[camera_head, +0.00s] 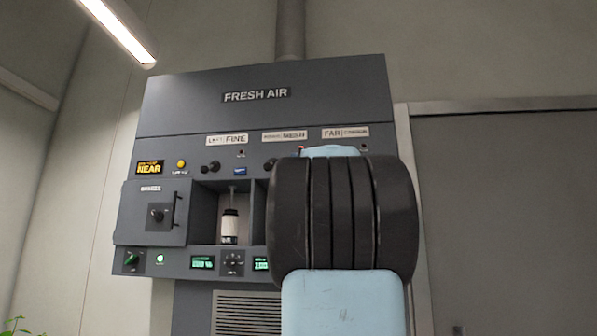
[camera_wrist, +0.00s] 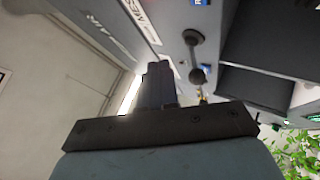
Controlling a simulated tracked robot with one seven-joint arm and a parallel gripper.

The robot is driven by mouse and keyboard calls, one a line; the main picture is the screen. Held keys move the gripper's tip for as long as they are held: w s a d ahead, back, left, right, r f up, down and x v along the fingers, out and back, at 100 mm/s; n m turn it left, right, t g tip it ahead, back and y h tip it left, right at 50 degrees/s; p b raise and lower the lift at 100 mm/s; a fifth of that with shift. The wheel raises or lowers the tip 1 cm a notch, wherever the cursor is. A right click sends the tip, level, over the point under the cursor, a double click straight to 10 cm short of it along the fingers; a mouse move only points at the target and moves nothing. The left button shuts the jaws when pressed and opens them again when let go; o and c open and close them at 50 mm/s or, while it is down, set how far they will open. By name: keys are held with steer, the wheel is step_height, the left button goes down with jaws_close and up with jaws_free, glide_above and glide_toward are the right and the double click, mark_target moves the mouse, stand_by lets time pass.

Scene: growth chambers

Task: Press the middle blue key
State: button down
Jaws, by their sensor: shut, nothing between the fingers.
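The grey FRESH AIR panel (camera_head: 263,119) faces me. In the head view one blue key (camera_head: 240,171) shows below the FINE label, left of my arm; my dark wrist covers the panel's middle and right controls, including where a middle key would be. The wrist view shows two blue keys: one at the top edge (camera_wrist: 200,2) and one beside the black knobs (camera_wrist: 206,70), which seems to be the middle one. My gripper (camera_wrist: 158,72) is shut and empty, its fingers pointing toward the panel, left of that second key in the picture and apart from it.
Black knobs (camera_wrist: 193,38) project from the panel close to the keys. A recess (camera_head: 208,205) holds a white and black bottle (camera_head: 229,226). A grey door (camera_head: 500,210) stands at the right. Leaves (camera_wrist: 298,150) show at the wrist view's lower right.

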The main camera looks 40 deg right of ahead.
steer(key=w+d, duration=0.5)
steer(key=d, duration=0.1)
steer(key=shift+w+d, duration=0.35)
steer(key=shift+w, duration=0.05)
steer(key=shift+w+d, duration=0.1)
steer(key=shift+d, duration=0.05)
stand_by(2.2)
steer(key=shift+w+d, duration=0.1)
steer(key=shift+d, duration=0.1)
steer(key=shift+w+d, duration=0.25)
stand_by(0.9)
steer(key=shift+s+a+r, duration=0.1)
steer(key=shift+s+a, duration=0.4)
steer(key=shift+a, duration=0.1)
steer(key=shift+s, duration=0.1)
stand_by(0.3)
